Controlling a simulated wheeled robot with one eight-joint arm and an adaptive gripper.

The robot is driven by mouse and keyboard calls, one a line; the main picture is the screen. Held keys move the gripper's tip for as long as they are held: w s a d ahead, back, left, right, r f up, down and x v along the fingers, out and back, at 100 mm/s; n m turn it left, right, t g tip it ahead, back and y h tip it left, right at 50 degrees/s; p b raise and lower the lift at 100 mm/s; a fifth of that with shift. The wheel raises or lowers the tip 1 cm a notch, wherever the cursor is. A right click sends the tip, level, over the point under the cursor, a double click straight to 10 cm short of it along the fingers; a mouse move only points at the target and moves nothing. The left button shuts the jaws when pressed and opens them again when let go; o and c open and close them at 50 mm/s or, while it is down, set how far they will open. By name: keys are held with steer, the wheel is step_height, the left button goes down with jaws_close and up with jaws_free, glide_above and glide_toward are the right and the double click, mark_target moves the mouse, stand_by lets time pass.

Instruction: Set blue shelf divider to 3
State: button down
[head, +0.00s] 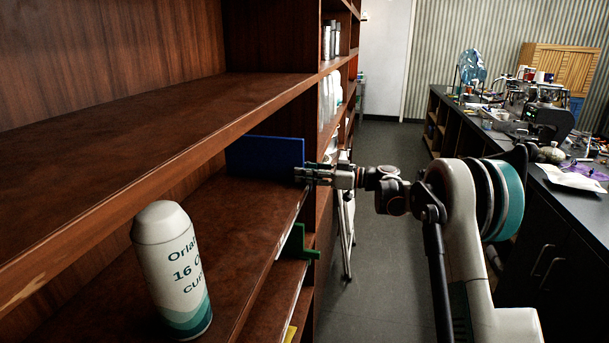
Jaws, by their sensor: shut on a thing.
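The blue shelf divider (264,157) stands upright on the middle shelf (235,215), near the shelf's far end by the upright side panel. My gripper (303,174) reaches in from the right at the shelf's front edge. Its fingers are shut on the divider's front edge. The exact grip is small and partly hard to make out. No number 3 mark can be read in this view.
A green divider (297,243) and a yellow one (290,334) show on lower shelves. Dark counters (560,215) line the right side.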

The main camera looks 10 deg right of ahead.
steer(key=shift+w+d+r, duration=0.1)
steer(key=shift+w, duration=0.05)
steer(key=c, duration=1.7)
jaws_free()
steer(key=shift+o, duration=0.7)
steer(key=shift+w, duration=0.2)
steer(key=shift+s, duration=0.1)
steer(key=v, duration=1.2)
